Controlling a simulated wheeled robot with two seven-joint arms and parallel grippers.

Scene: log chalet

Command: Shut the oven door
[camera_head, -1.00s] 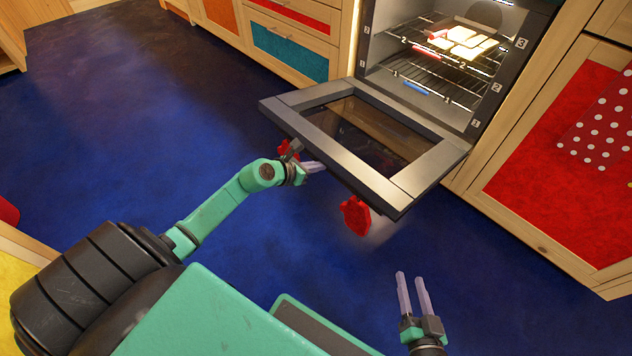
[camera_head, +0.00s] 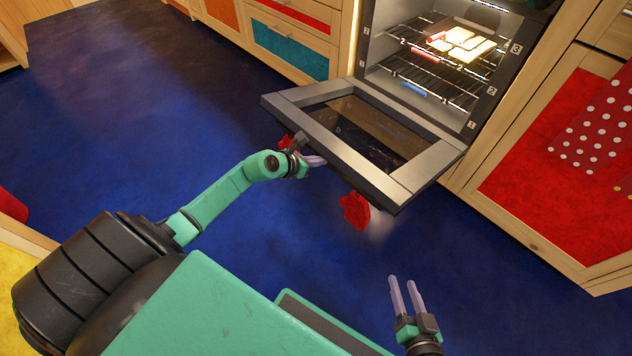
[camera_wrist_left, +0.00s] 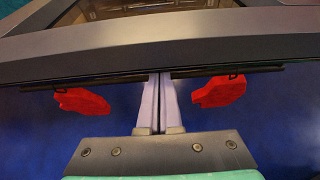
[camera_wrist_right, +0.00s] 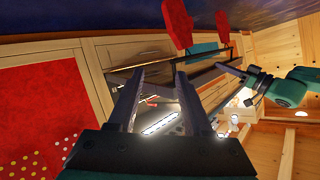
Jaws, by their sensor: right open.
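The oven door (camera_head: 308,118) hangs open, close to flat, in front of the lit oven (camera_head: 425,75). Its black handle bar (camera_wrist_left: 90,79) runs along the free edge in the left wrist view. My left gripper (camera_head: 316,161) is at that front edge, below the door's upper face; its fingers (camera_wrist_left: 160,100) look closed together and overlap the bar. I cannot tell whether they grip it. My right gripper (camera_head: 406,296) is open and empty, below and apart from the door. In the right wrist view its open fingers (camera_wrist_right: 160,85) show with the oven beyond.
Two red hanging pieces (camera_head: 355,211) (camera_wrist_left: 80,101) dangle from the handle, either side of the left fingers. Pale slabs (camera_head: 463,42) lie on the oven's upper rack. Wooden cabinets (camera_head: 545,165) flank the oven. Blue floor (camera_head: 150,120) is clear at the left.

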